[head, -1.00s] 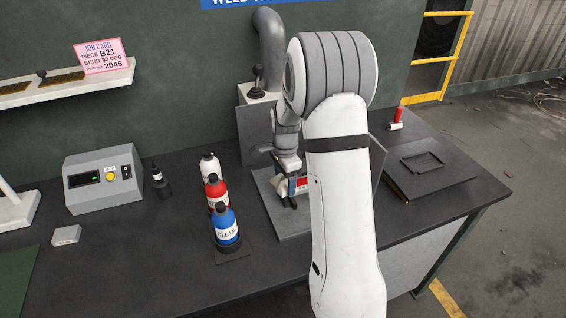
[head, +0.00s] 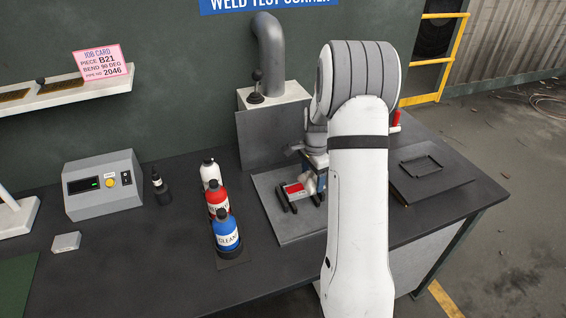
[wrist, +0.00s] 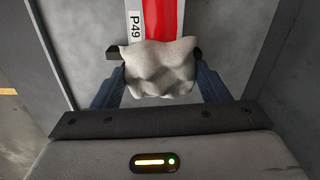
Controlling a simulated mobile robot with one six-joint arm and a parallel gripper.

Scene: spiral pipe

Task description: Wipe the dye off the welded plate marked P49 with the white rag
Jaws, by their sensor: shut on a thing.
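The welded plate marked P49 (wrist: 151,6) runs away from me in the wrist view, its label at the left edge and a broad band of red dye (wrist: 164,18) along it. In the head view the red dye (head: 294,189) shows on the plate, which sits on dark supports. My gripper (wrist: 158,56) is shut on the crumpled white rag (wrist: 160,70), which covers the plate's near part. The rag also shows in the head view (head: 308,183), right of the visible red. Whether it touches the plate, and what lies under it, I cannot tell.
A grey tray (head: 262,190) lies under the plate. White, red and blue bottles (head: 227,230) stand left of it. A grey box with a lever and pipe (head: 268,40) stands behind. A dark flat case (head: 430,175) lies to the right, a meter box (head: 103,185) far left.

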